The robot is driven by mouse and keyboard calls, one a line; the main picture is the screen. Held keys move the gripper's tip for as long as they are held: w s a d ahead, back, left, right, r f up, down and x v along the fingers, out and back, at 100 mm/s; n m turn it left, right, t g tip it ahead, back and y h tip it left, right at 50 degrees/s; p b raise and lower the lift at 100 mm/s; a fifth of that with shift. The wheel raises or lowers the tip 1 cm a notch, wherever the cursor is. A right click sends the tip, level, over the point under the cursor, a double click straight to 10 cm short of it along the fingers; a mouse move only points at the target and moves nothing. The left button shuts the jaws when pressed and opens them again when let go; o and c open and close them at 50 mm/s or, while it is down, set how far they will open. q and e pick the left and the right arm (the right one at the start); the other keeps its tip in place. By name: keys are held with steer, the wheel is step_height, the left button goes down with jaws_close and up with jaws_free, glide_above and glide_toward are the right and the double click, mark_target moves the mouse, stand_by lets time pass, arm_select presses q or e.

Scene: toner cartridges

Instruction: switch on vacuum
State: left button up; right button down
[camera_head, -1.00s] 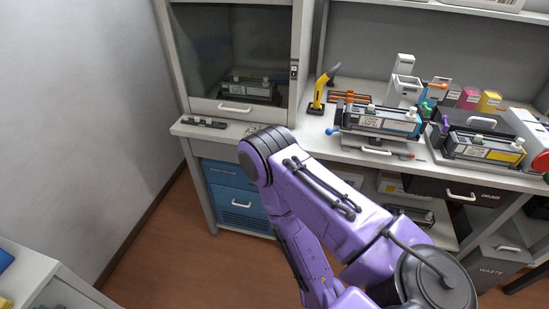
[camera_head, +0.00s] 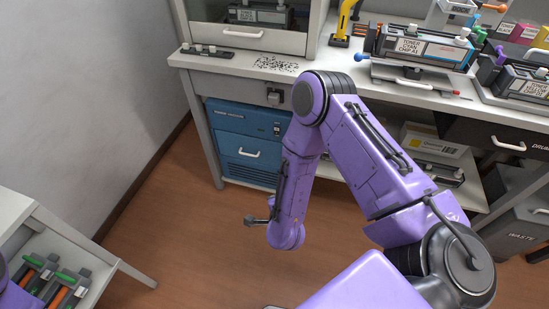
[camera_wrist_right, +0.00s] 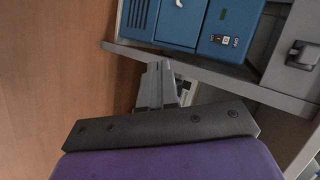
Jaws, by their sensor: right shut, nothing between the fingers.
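The vacuum (camera_head: 240,143) is a blue box with a white handle and a vent, under the bench below the cabinet. Its small switch (camera_head: 277,128) is at the upper right of its front. In the right wrist view the vacuum (camera_wrist_right: 180,22) appears turned on its side along the top, and the switch (camera_wrist_right: 226,40) sits in a dark plate with tiny lettering. I cannot tell the switch position. My right gripper (camera_wrist_right: 159,70) is shut and empty, apart from the vacuum. In the head view my right forearm hangs in front of the bench. My left gripper is not in view.
A grey knob or socket (camera_head: 273,97) sits on the bench front above the vacuum; it also shows in the wrist view (camera_wrist_right: 303,55). Toner cartridges (camera_head: 420,45) stand on the bench. A white rack (camera_head: 75,245) is at lower left. The floor (camera_head: 190,220) between is clear.

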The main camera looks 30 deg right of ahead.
mark_target(277, 134)
steer(key=w+d+f+m+t+h+b, duration=0.1)
steer(key=w+f+m+t+h+b, duration=0.2)
steer(key=w+m+b, duration=0.7)
arm_select(q)
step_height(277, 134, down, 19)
steer(key=b, duration=0.5)
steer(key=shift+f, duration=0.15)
arm_select(e)
steer(key=w+d+r+m+g+h, duration=0.2)
steer(key=w+d+m+h, duration=0.2)
steer(key=m, duration=1)
steer(key=shift+w+d+m+h, duration=0.35)
steer(key=shift+w+h, duration=0.25)
steer(key=shift+w, duration=0.45)
steer(key=b+x, duration=0.2)
steer(key=x, duration=1.1)
steer(key=shift+f+b, duration=0.2)
steer(key=shift+b, duration=0.1)
steer(key=shift+w+d, duration=0.3)
steer(key=shift+w, duration=0.1)
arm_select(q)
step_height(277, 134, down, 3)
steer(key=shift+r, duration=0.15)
arm_select(e)
steer(key=shift+r, duration=0.1)
